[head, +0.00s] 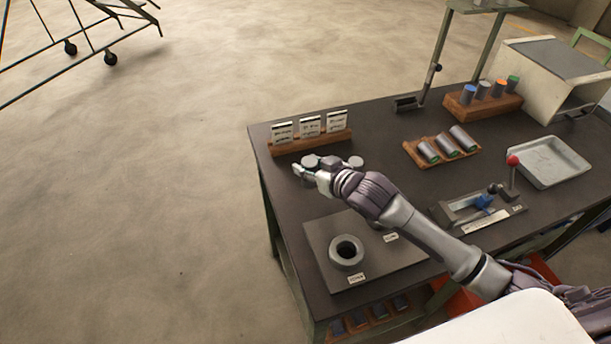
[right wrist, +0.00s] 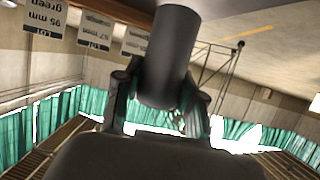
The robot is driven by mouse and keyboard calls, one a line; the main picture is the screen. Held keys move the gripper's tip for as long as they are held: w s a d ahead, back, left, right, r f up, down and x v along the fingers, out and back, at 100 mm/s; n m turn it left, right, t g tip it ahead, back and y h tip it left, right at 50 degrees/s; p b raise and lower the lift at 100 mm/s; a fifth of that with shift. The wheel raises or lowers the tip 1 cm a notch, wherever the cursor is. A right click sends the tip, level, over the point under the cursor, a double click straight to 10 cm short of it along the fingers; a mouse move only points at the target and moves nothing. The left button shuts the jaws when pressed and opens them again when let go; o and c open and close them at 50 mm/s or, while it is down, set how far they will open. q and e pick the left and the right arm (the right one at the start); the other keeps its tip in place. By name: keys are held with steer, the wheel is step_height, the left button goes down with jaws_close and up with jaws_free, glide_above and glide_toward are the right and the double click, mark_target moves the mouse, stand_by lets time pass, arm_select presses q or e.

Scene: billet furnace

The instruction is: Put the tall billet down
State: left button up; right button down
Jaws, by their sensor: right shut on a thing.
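The tall billet (right wrist: 170,55) is a plain dark grey cylinder. In the right wrist view it stands out between the two fingers of my right gripper (right wrist: 160,105), which is shut on it. In the head view my right gripper (head: 311,173) is over the far left part of the dark table, just in front of the card holder. Round grey billet tops (head: 311,160) show beside its fingers; the hand hides much of them, and I cannot tell whether the held billet touches the table. My left gripper is not in view.
Three white cards (head: 310,126) stand in a wooden holder (head: 312,143) behind the gripper. A plate with a dark-holed ring (head: 346,251) lies in front. A wooden rack (head: 442,151) of lying billets, a clamp fixture (head: 482,204) and a metal tray (head: 549,161) are to the right.

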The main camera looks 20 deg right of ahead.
mark_target(312, 183)
steer(key=shift+w+a+f, duration=0.15)
steer(key=shift+w+a, duration=0.1)
steer(key=shift+a, duration=0.1)
step_height(312, 183, down, 3)
steer(key=shift+f, duration=0.1)
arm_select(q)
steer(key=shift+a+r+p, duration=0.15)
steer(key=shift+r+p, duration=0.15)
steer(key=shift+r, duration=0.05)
arm_select(e)
steer(key=shift+f, duration=0.35)
steer(key=c, duration=1.1)
jaws_free()
steer(key=shift+s+f, duration=0.1)
steer(key=shift+f, duration=0.2)
steer(key=shift+c, duration=0.2)
steer(key=o, duration=0.5)
steer(key=shift+c, duration=0.2)
